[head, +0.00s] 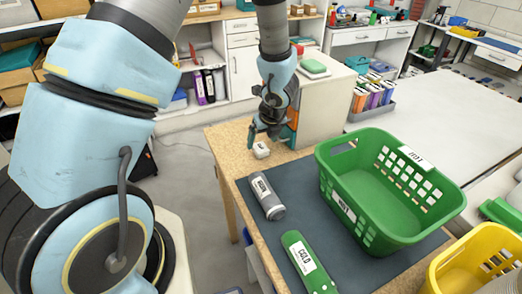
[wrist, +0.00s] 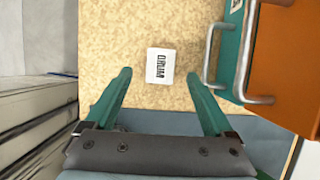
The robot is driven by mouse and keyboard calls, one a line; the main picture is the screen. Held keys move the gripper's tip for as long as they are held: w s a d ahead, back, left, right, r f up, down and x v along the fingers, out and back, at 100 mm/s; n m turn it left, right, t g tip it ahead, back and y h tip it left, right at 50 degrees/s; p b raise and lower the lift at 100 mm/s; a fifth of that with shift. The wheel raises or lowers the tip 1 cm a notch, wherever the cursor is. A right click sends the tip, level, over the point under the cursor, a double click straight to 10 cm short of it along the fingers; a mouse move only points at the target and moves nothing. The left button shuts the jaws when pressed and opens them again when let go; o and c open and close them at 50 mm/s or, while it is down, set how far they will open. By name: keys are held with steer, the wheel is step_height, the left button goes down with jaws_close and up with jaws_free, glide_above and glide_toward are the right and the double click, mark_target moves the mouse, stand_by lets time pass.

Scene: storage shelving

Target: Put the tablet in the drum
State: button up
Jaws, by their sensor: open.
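A small white block (wrist: 160,66) labelled DRUM lies on the speckled tan tabletop in the wrist view. It also shows in the head view as a white block (head: 261,150) at the table's far left. My gripper (head: 263,132) is above and just behind it there. In the wrist view, my gripper (wrist: 156,78) is open and empty, with one teal finger on each side of the block's near end. I cannot make out a thing that is clearly a tablet, nor a drum container apart from the labelled block.
An orange and teal unit (wrist: 275,50) with metal handles stands close to the right of the block. A dark mat (head: 295,215) holds a grey cylinder (head: 267,196), a green COLD item (head: 309,264) and a green basket (head: 372,205). A yellow basket (head: 480,262) is at lower right.

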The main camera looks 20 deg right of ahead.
steer(key=shift+x, duration=1.85)
jaws_close()
